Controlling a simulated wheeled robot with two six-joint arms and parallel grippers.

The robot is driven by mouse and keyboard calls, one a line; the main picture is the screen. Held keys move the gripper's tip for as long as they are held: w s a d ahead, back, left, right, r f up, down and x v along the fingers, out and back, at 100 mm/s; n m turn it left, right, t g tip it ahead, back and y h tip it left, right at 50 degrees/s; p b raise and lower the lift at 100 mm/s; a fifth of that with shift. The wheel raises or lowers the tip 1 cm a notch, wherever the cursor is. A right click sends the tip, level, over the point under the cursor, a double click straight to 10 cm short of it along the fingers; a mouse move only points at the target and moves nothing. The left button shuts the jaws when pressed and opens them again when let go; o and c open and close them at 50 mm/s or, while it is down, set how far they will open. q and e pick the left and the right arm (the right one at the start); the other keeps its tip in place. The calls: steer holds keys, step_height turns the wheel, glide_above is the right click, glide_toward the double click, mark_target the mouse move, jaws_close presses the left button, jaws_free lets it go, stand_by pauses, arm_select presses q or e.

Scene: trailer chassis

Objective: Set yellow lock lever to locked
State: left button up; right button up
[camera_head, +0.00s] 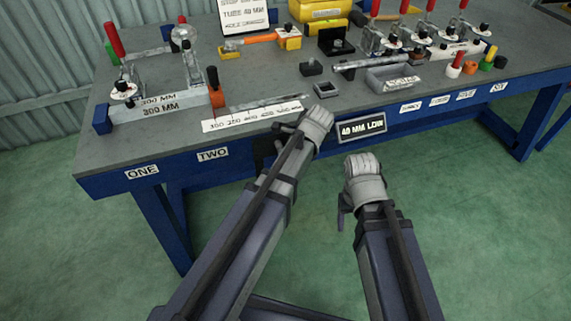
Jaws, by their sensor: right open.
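I cannot pick out for certain which part is the yellow lock lever. Yellow parts show on a small block (289,38) at the end of an orange-handled tool (252,41) at the back of the bench. My left gripper (287,128) is at the bench's front edge near the white scale strip (252,115). Its fingers are mostly hidden by its own hand and arm.
More red-handled clamps (435,45) stand at back right. A metal tube (370,63), a grey tray (390,78) and small black blocks lie mid-bench. A yellow case (318,12) is behind.

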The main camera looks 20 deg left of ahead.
arm_select(q)
jaws_close()
stand_by(0.9)
